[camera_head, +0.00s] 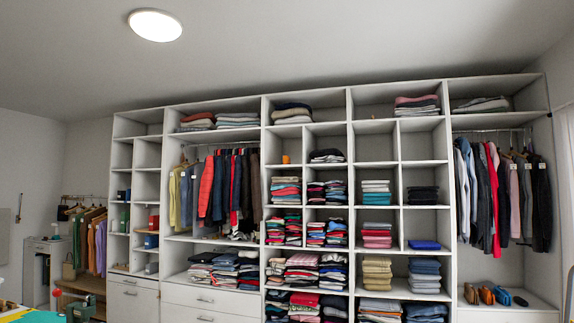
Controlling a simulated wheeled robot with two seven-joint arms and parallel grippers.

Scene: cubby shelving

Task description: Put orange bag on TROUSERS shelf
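Neither of my grippers shows in the head view. A small orange item (286,159) stands alone in an upper cubby left of centre. I cannot tell which of these is the orange bag. No TROUSERS label is readable on the white cubby shelving (350,205).
Folded clothes (377,268) fill many cubbies. Clothes hang at left (215,190) and right (495,195). White drawers (205,300) are below. A green object (80,310) is at the lower left. Some upper cubbies (375,147) are empty. The floor is mostly out of view.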

